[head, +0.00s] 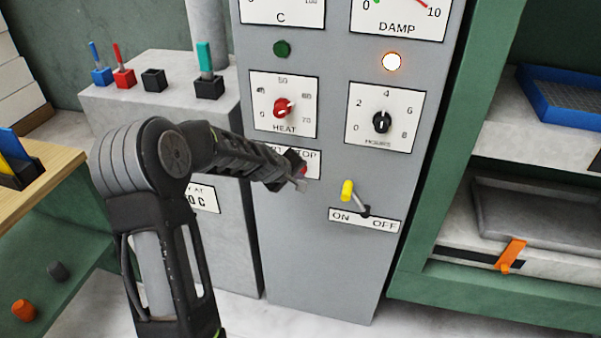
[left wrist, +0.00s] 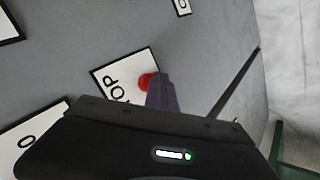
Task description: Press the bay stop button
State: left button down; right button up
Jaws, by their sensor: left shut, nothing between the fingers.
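The bay stop button is a small red button on a white plate lettered "STOP" on the grey control cabinet. In the head view its red edge (head: 303,171) shows just beside my left gripper (head: 299,182), which covers part of the plate. In the left wrist view the red button (left wrist: 146,82) sits at the edge of the STOP plate (left wrist: 112,84), with the shut fingertips (left wrist: 160,92) right beside or over it. I cannot tell whether they touch. The left gripper is shut and empty. My right gripper is in neither view.
The cabinet also carries a red HEAT knob (head: 283,108), a black HOURS knob (head: 381,122), a lit lamp (head: 391,61), a dark green lamp (head: 282,48) and a yellow-tipped ON/OFF lever (head: 347,191). A shelf with a blue tray (head: 570,100) stands at the right.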

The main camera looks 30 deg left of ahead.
pick_arm(q)
jog(key=shift+s+d+b, duration=0.25)
jog(key=shift+s+b, duration=0.15)
jog(key=shift+s, duration=0.25)
jog(key=s+b, duration=0.1)
jog(key=s+d+b, duration=0.1)
jog(key=s, duration=0.1)
jog(key=s+b, duration=0.1)
jog(key=shift+s+d, duration=0.35)
jog(key=shift+s, duration=0.05)
dwell(0.7)
